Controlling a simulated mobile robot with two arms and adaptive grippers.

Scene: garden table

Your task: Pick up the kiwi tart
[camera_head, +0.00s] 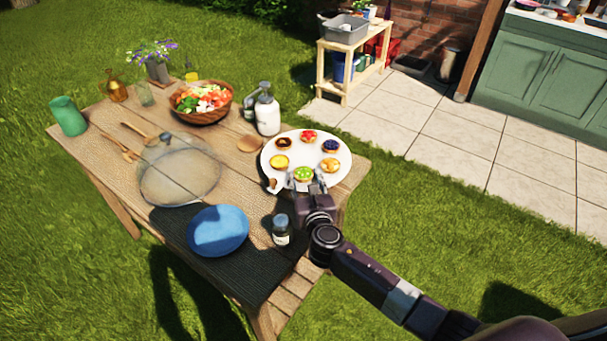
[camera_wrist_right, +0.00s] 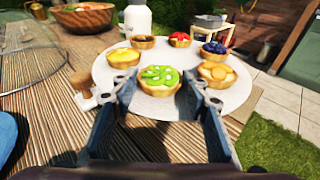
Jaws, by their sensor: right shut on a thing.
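The kiwi tart (camera_head: 303,174), a small pastry cup with green slices on top, is at the near edge of a round white plate (camera_head: 306,158). It shows larger in the right wrist view (camera_wrist_right: 159,80), upright between the fingers. My right gripper (camera_head: 303,181) reaches in from the lower right and is shut on the kiwi tart, one finger on each side. In the right wrist view the tart looks on or just above the plate; I cannot tell if it is lifted. My left gripper is not in view.
Around the plate sit a yellow tart (camera_head: 279,161), an orange one (camera_head: 330,165), a blueberry one (camera_head: 330,146), a red one (camera_head: 308,136) and a dark one (camera_head: 283,143).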

